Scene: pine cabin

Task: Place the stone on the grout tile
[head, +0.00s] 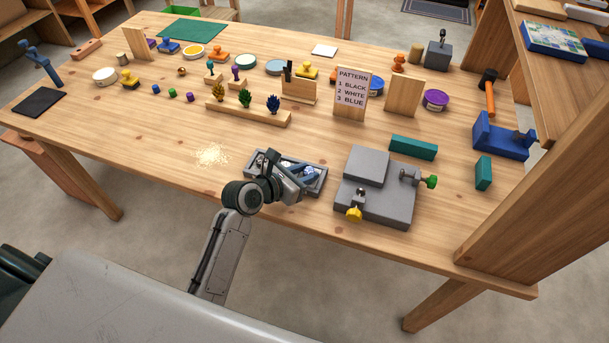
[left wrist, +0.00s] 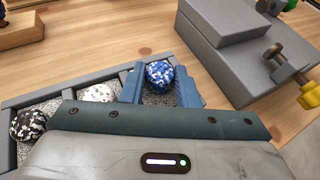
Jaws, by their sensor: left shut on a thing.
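The grout tile (head: 318,186) is a grey framed tray with grainy grey beds, near the table's front edge. In the left wrist view its frame (left wrist: 60,92) runs across the left. A black-speckled stone (left wrist: 28,124) and a white speckled stone (left wrist: 99,94) lie in it, side by side. My left gripper (head: 290,172), in the wrist view (left wrist: 160,88), is shut on a blue-and-white speckled stone (left wrist: 159,72). The blue stone is over the tile's right-hand bed, right of the white one. I cannot tell whether it touches the bed. My right gripper is not in view.
A grey stepped block with clamps (head: 380,192) stands just right of the tile. A pattern sign (head: 352,90) reads black, white, blue. A wooden rack (head: 225,112) stands behind; pale crumbs (head: 212,155) lie left. The front-left tabletop is mostly clear.

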